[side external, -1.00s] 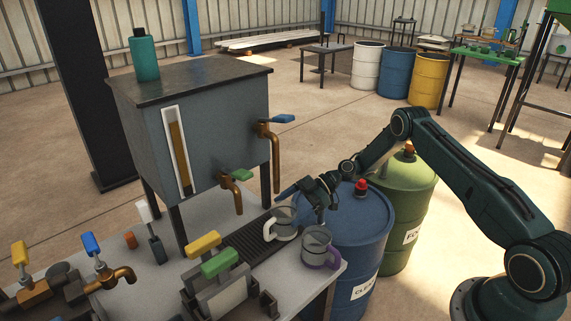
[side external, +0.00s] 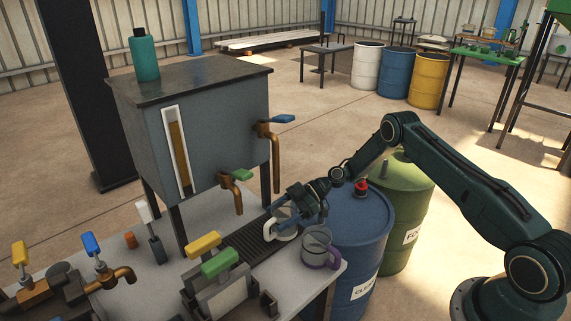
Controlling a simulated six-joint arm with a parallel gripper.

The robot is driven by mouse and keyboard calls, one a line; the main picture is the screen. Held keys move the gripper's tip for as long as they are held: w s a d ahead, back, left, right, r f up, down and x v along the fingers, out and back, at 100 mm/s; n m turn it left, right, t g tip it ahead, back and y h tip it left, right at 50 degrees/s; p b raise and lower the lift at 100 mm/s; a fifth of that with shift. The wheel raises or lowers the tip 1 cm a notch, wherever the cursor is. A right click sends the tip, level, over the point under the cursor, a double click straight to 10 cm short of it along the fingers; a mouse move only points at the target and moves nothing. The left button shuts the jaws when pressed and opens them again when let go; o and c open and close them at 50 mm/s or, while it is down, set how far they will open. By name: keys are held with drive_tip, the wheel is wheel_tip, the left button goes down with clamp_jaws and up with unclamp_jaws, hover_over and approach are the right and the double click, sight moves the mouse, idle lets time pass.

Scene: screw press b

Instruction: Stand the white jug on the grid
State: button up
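The white jug (side external: 284,231), a metal cup with a white handle, stands upright at the right end of the black slatted grid (side external: 246,241). From this angle I cannot tell whether its base is fully on the grid. My gripper (side external: 296,211) is low at the jug's rim, its fingers spread to either side of it and hiding part of the top. I cannot tell whether the fingers press on the jug. A similar jug with a purple handle (side external: 319,250) stands close by on the right.
The grey tank (side external: 215,130) with a green-handled tap (side external: 236,187) and a blue-handled tap (side external: 276,135) stands behind the grid. A yellow-and-green-handled device (side external: 215,268) is in front. A blue drum (side external: 352,240) stands beside the bench's right edge.

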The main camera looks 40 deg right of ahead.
sight(275, 208)
drive_tip(key=shift+w, duration=0.2)
drive_tip(key=shift+w, duration=1.55)
drive_tip(key=o, duration=1.1)
drive_tip(key=shift+d, duration=0.1)
drive_tip(key=shift+c, duration=0.2)
drive_tip(key=shift+d, duration=0.1)
drive_tip(key=v, duration=1.2)
drive_tip(key=shift+w+r, duration=0.1)
